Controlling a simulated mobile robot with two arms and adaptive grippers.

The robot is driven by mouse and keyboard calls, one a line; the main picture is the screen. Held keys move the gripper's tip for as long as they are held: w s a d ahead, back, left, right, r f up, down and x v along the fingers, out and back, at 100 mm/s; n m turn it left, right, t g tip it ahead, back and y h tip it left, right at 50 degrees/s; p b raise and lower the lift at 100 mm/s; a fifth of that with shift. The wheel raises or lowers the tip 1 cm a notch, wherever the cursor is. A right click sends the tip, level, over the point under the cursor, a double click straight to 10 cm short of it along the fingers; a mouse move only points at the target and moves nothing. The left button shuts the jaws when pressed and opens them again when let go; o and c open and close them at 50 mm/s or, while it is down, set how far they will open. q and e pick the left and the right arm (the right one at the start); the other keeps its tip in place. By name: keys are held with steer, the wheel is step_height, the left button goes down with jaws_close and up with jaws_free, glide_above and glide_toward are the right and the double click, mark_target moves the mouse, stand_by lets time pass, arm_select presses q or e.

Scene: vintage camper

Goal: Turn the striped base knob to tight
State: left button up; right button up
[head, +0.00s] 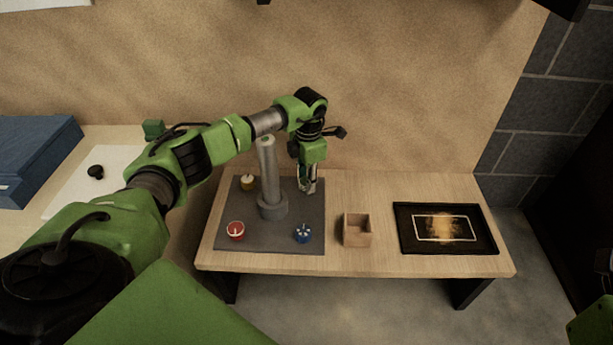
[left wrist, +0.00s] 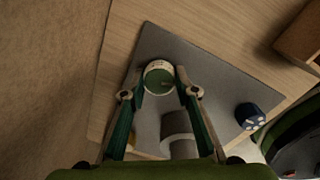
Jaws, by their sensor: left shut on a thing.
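My left gripper (head: 309,190) reaches down at the back right corner of a dark grey base plate (head: 265,238). In the left wrist view its fingertips (left wrist: 161,77) are shut on a round knob with a green top and a pale, marked rim (left wrist: 159,80). The gripper mostly hides this knob in the head view. A blue knob with white marks (head: 303,233) sits at the front right of the plate, a red knob (head: 235,231) at the front left, and a yellow one (head: 248,182) at the back left. I cannot tell stripes clearly on any knob.
A grey post (head: 268,175) stands upright on the plate, left of my gripper. A small open wooden box (head: 357,230) and a black tray with a glowing picture (head: 446,229) lie to the right on the table (head: 300,262). A blue box (head: 38,155) is at far left.

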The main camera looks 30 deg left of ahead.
arm_select(q)
steer(key=shift+m, duration=0.5)
steer(key=o, duration=1.1)
step_height(320, 180, up, 12)
steer(key=shift+s+d, duration=0.15)
steer(key=shift+d, duration=0.1)
